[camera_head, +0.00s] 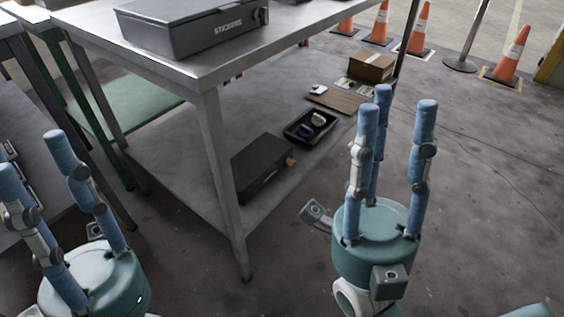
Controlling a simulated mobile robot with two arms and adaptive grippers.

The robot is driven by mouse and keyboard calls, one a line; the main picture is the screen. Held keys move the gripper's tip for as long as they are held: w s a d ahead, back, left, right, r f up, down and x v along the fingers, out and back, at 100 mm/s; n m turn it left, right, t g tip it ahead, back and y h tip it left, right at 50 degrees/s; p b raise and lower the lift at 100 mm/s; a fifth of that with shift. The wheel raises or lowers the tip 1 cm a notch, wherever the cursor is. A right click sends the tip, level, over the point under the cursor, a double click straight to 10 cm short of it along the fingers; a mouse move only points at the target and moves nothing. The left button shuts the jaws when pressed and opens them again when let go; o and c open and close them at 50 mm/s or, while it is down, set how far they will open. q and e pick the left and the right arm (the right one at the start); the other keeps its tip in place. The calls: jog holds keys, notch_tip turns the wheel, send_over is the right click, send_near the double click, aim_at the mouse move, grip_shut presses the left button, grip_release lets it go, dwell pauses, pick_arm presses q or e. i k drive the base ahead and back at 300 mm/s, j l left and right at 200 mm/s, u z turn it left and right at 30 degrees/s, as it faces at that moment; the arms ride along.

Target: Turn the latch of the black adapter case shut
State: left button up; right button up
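A black case (262,168) lies on the lower shelf under the table, with a small yellow-orange latch (290,161) on its right side. The latch is too small to tell how it is turned, and no lettering on this case can be read. My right gripper (396,104) is to the right of the case, with its blue fingers pointing up, spread and empty. My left gripper (32,156) is at the lower left, also with fingers apart and empty. Neither gripper touches the case.
A grey case marked STICKERS (190,32) stands on the tabletop (225,65). A table leg (222,180) stands in front of the lower shelf. A black tray (300,137), a brown board (335,100) and a cardboard box (371,66) lie farther back. Traffic cones (508,62) stand behind.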

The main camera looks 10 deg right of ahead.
aim_at(289, 163)
jog(key=l+u, duration=0.15)
jog(key=u, duration=0.3)
jog(key=l+u, duration=0.2)
jog(key=u, duration=0.25)
jog(key=l+u, duration=0.2)
jog(key=u, duration=0.25)
jog(key=l+u, duration=0.2)
jog(key=u, duration=0.25)
jog(key=k+l+u, duration=0.1)
jog(key=l+u, duration=0.2)
jog(key=u, duration=0.2)
jog(key=k+l+u, duration=0.15)
jog(key=l+u, duration=0.15)
jog(key=u, duration=0.2)
jog(key=k+l+u, duration=0.2)
jog(key=u, duration=0.3)
jog(key=k+l+u, duration=0.1)
jog(key=k+u, duration=0.15)
jog(key=u, duration=0.25)
jog(key=k+l+u, duration=0.15)
jog(key=k+u, duration=0.3)
jog(key=k, duration=0.5)
jog(key=k+l+z, duration=0.35)
jog(key=k, duration=0.3)
jog(key=k+l+z, duration=0.4)
jog(key=k+l, duration=0.15)
jog(key=k+l+z, duration=0.35)
jog(key=k+l, duration=0.15)
jog(key=l, duration=0.25)
